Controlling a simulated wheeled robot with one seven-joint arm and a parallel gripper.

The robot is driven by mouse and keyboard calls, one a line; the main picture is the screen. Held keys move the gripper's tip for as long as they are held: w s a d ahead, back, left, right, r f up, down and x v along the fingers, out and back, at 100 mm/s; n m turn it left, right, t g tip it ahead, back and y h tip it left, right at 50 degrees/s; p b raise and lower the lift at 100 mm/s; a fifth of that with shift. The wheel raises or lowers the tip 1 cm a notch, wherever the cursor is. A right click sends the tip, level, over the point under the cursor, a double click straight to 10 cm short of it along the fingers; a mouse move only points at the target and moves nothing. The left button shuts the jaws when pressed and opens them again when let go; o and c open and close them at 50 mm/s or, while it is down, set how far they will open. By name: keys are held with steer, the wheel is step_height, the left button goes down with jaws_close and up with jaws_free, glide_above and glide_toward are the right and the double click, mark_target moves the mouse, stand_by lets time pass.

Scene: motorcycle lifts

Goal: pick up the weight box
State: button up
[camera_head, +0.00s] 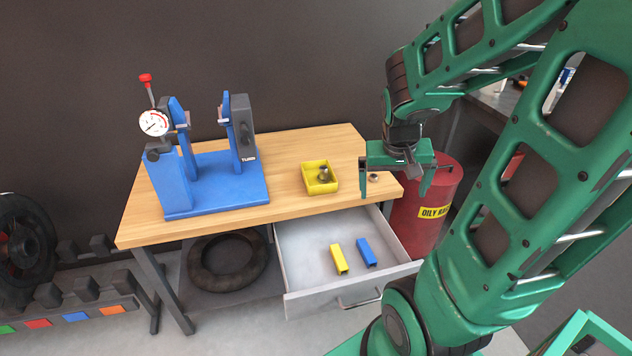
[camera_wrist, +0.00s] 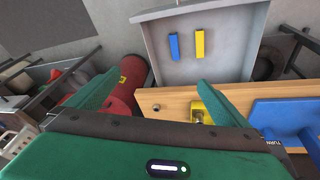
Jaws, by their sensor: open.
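The weight box is most likely the small open yellow box (camera_head: 308,186) on the right part of the wooden bench top, with grey metal pieces inside. In the wrist view the yellow box (camera_wrist: 207,93) is partly hidden behind the finger on the picture's right. My green gripper (camera_head: 394,197) is open and empty, above the bench's right end and to the right of the box. In the wrist view my gripper's fingers (camera_wrist: 158,82) are spread, with the bench edge and drawer beyond them.
A blue balancing stand (camera_head: 215,188) with a dial gauge fills the bench's left. A small metal piece (camera_head: 374,177) lies near its right end. The open drawer (camera_head: 300,245) below holds a yellow and a blue block. A red oily-rag can (camera_head: 432,190) stands right of the bench.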

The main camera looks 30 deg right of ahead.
steer(key=w+d+f+t+h, duration=0.1)
steer(key=w+d+f, duration=0.1)
steer(key=w, duration=0.3)
steer(key=w+d+f+t+h, duration=0.1)
steer(key=w+d+f, duration=0.2)
steer(key=w, duration=0.2)
steer(key=n+t, duration=0.3)
steer(key=t, duration=0.5)
glide_toward(321, 177)
steer(key=shift+w+d+r, duration=0.1)
steer(key=shift+w+d, duration=0.05)
steer(key=shift+d, duration=0.2)
steer(key=shift+w+d+r, duration=0.15)
steer(key=shift+d, duration=0.2)
steer(key=shift+w+a+f+t+y, duration=0.2)
steer(key=shift+w+a+t+y, duration=0.05)
steer(key=shift+a+t+y, duration=0.1)
steer(key=shift+x, duration=2.75)
steer(key=shift+f+x, duration=0.2)
steer(key=shift+x, duration=2.4)
steer(key=shift+a, duration=0.2)
